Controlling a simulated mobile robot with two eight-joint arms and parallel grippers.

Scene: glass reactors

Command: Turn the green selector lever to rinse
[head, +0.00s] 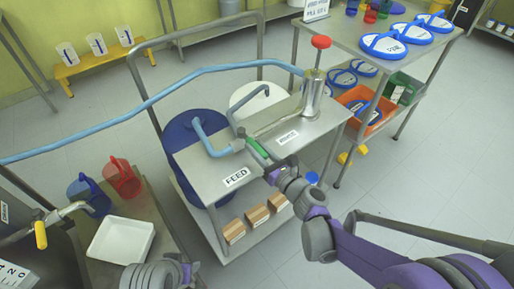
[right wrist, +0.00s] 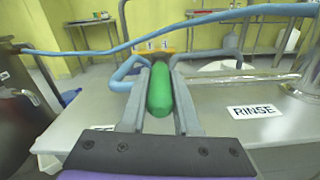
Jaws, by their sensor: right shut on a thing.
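The green selector lever (head: 258,148) is on the steel cart top (head: 200,160), at the pipe joint between the FEED label (head: 236,178) and the RINSE label (head: 288,137). It points toward the cart's front edge, between the two labels. My right gripper (head: 264,160) is shut on the lever. In the right wrist view the green lever (right wrist: 160,90) lies between the two fingers of the gripper (right wrist: 158,100), and the RINSE label (right wrist: 254,111) is to the right. The FEED label is mostly hidden there. My left gripper's fingers are not visible.
A steel cylinder with a red knob (head: 321,42) stands at the cart's back right. A side table with a white tray (head: 121,240), red jug (head: 122,178) and blue jug (head: 95,196) is at left.

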